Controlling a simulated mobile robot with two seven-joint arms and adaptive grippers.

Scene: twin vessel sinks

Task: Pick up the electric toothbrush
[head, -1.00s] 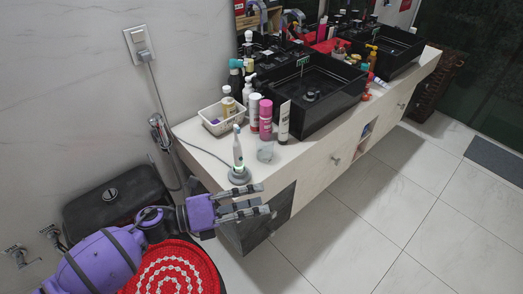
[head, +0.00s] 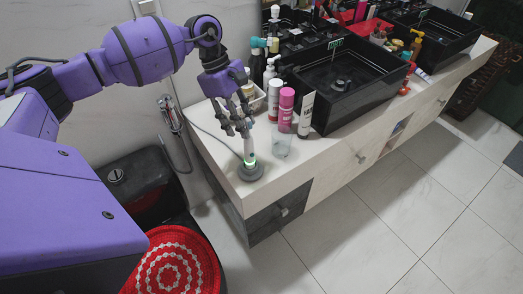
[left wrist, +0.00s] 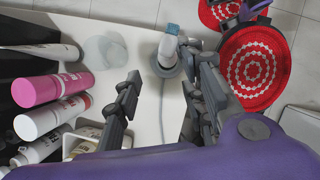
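The electric toothbrush (head: 249,150) stands upright on its round grey charging base (head: 250,172) at the near left end of the counter. Nothing is held. I cannot tell whether a finger touches the brush.
A clear glass (head: 281,147) stands right of the toothbrush. Pink (head: 286,108) and white bottles, a white tube (head: 306,114) and a basket (head: 258,98) stand behind. A black vessel sink (head: 340,85) is further right. A red round mat (head: 172,266) lies below left.

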